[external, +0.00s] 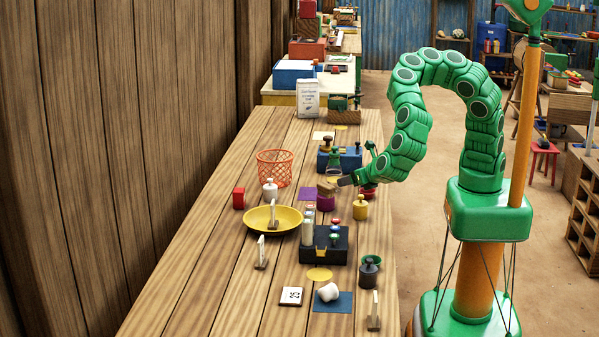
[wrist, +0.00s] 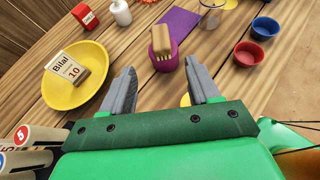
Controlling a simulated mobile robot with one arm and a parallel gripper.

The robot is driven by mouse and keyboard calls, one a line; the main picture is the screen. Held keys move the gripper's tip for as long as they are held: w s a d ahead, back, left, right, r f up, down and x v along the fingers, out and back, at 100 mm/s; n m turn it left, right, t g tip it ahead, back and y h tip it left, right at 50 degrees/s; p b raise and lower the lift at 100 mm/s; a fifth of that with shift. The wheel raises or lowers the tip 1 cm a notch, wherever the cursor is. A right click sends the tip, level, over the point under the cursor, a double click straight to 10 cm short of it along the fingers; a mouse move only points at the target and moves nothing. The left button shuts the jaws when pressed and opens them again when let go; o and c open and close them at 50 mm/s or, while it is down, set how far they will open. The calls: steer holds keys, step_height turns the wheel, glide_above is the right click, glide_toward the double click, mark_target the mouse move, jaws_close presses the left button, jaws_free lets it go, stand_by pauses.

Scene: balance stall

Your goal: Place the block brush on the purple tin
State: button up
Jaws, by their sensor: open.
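The block brush (external: 327,187), a small tan wooden block with pale bristles, sits on top of the purple tin (external: 326,203) in the external view. In the wrist view the brush (wrist: 161,40) rests at the mouth of the tin (wrist: 163,63), bristles toward me; how deep it sits I cannot tell. My gripper (external: 345,181) is just right of the brush in the external view. In the wrist view its two fingers (wrist: 160,70) are spread, with nothing between them, and the brush and tin lie beyond the fingertips.
A yellow dish (external: 289,221) with a name card stands to the left. A purple mat (wrist: 181,22) lies behind the tin. A dark block with bottles (external: 328,247) stands nearer the camera.

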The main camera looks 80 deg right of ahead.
steer(key=shift+v, duration=0.8)
